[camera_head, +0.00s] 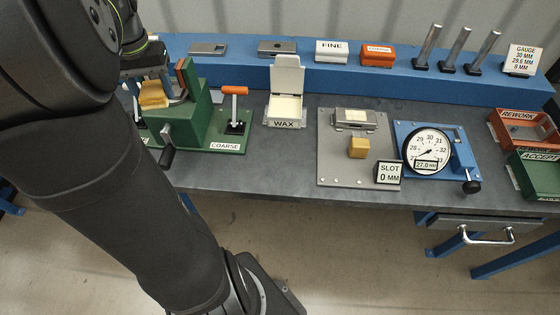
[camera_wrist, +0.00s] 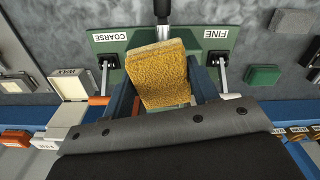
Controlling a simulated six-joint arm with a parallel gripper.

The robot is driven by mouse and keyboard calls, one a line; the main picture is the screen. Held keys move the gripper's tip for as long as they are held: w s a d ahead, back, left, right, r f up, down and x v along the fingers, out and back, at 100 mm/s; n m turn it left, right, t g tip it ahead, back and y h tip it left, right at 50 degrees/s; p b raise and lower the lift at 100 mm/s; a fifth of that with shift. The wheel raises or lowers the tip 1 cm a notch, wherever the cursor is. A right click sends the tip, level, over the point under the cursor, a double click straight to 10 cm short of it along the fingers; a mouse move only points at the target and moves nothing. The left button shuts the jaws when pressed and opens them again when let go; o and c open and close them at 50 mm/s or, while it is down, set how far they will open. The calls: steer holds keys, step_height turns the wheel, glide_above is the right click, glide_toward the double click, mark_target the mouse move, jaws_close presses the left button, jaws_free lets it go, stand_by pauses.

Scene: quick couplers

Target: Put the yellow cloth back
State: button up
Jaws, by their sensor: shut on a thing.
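The yellow cloth (camera_wrist: 158,72) is a folded, rough-looking pad between the two dark fingers of my gripper (camera_wrist: 162,88). In the head view the cloth (camera_head: 153,96) shows at the left, beside the tall green block of the green machine (camera_head: 190,118). My gripper (camera_head: 152,82) is shut on the cloth there, partly hidden by my own arm. In the wrist view the cloth covers the middle of the green machine's base (camera_wrist: 108,45), between its COARSE and FINE labels. I cannot tell whether the cloth touches the machine.
An orange-handled lever (camera_head: 234,106) stands by the COARSE label. Right of it are an open WAX box (camera_head: 285,107), a grey plate (camera_head: 338,165) with a tan block (camera_head: 358,147), and a dial gauge (camera_head: 428,147). REWORK (camera_head: 523,128) and ACCEPT (camera_head: 537,168) trays stand far right.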

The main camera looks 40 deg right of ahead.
steer(key=s+d+f+m, duration=0.1)
steer(key=s+d+f, duration=0.1)
steer(key=s+d, duration=0.6)
steer(key=s+d+f, duration=0.3)
steer(key=s+d, duration=0.4)
steer(key=d, duration=0.1)
steer(key=s+d+f, duration=0.2)
steer(key=s, duration=0.7)
steer(key=s+d+f+m, duration=0.1)
steer(key=s+d+f, duration=0.1)
steer(key=s, duration=0.6)
steer(key=shift+s+m, duration=0.3)
steer(key=shift+s, duration=0.05)
glide_above(280, 163)
step_height(280, 163, down, 7)
steer(key=shift+s+r, duration=0.15)
steer(key=shift+f, duration=1.9)
